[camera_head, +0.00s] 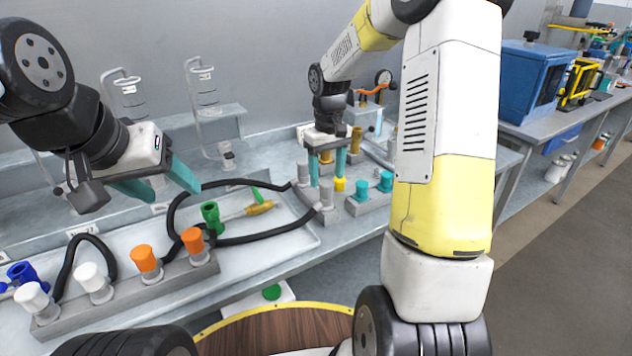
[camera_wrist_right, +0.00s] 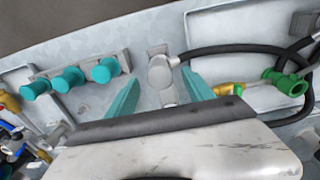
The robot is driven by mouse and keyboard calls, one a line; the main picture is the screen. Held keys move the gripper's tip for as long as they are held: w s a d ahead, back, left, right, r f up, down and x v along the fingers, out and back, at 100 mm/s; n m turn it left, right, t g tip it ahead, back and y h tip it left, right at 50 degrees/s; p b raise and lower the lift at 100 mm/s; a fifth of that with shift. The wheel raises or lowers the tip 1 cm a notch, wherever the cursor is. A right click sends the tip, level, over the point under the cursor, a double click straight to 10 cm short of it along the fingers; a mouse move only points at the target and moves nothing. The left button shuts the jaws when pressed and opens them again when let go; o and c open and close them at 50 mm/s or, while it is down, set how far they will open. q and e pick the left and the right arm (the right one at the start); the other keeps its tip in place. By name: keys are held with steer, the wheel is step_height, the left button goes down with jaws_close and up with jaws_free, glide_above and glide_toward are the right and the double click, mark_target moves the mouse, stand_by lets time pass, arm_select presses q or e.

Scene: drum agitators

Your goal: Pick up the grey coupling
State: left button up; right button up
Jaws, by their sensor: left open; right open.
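The grey coupling (camera_wrist_right: 160,72) is a round grey cap with a black hose on its right side in the right wrist view. In the head view it appears to be the grey piece (camera_head: 326,192) at the hose end, partly behind my fingers. My right gripper (camera_wrist_right: 160,80) is open, its teal fingers pointing at the coupling from either side in the wrist view; I cannot tell whether they touch it. In the head view my right gripper (camera_head: 327,178) is above the rack at the back. My left gripper (camera_head: 172,193) is open and empty above the bench at left.
A grey block with white and orange caps (camera_head: 145,260) stands at front left. A green fitting (camera_head: 211,217) and black hoses lie on the white tray. Teal caps (camera_head: 361,188) stand right of my right gripper. Glass vessels (camera_head: 203,90) stand on the back shelf.

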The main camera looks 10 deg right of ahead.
mark_target(326, 194)
steer(key=f, duration=0.7)
steer(key=shift+w+f, duration=0.2)
steer(key=shift+f, duration=0.05)
jaws_close()
